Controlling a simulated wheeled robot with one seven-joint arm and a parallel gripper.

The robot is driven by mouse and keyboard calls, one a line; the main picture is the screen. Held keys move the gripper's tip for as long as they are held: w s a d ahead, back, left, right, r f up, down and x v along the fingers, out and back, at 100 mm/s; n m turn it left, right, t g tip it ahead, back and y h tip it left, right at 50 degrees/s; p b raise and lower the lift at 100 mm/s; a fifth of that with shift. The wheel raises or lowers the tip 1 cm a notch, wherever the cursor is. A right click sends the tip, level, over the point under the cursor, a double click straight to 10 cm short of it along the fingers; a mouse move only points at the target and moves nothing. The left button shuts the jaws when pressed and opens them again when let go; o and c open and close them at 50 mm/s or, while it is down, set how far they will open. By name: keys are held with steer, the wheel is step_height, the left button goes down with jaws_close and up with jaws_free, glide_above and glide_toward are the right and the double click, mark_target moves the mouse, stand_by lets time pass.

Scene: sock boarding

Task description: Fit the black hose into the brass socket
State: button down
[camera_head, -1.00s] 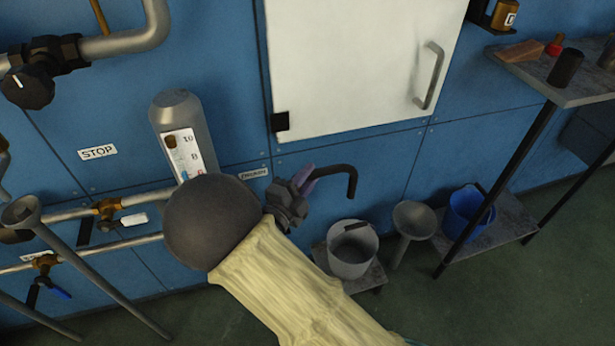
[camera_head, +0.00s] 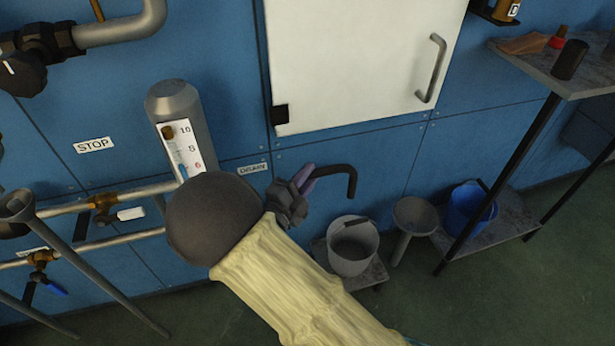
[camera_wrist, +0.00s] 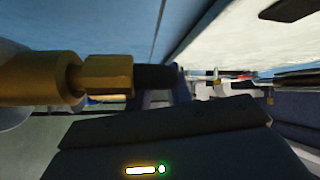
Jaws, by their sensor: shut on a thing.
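The black hose (camera_head: 343,168) shows in the head view as a dark hooked tube, with its free end bent down. It sticks out to the right from my gripper (camera_head: 303,186), which is shut on it. In the wrist view, a brass fitting with a hexagonal end, which looks like the brass socket (camera_wrist: 108,75), lies at the left. A short black length, likely the hose (camera_wrist: 155,77), shows at its right end. I cannot tell whether it is inside the brass or only lined up with it. My forearm hides the socket in the head view.
A gauge cylinder (camera_head: 178,110) stands on the blue wall behind my arm, with pipes and a brass valve (camera_head: 104,203) to the left. A white cabinet door (camera_head: 360,60) is above. A grey bucket (camera_head: 352,250), funnel (camera_head: 414,216) and blue bucket (camera_head: 468,211) stand low right.

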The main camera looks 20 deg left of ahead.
steer(key=shift+f+b, duration=0.5)
steer(key=shift+f, duration=0.1)
steer(key=c, duration=1.2)
jaws_free()
steer(key=shift+o, duration=0.2)
steer(key=p+v, duration=0.4)
steer(key=v, duration=1.3)
steer(key=shift+s, duration=0.2)
steer(key=shift+f, duration=0.1)
steer(key=shift+w, duration=0.1)
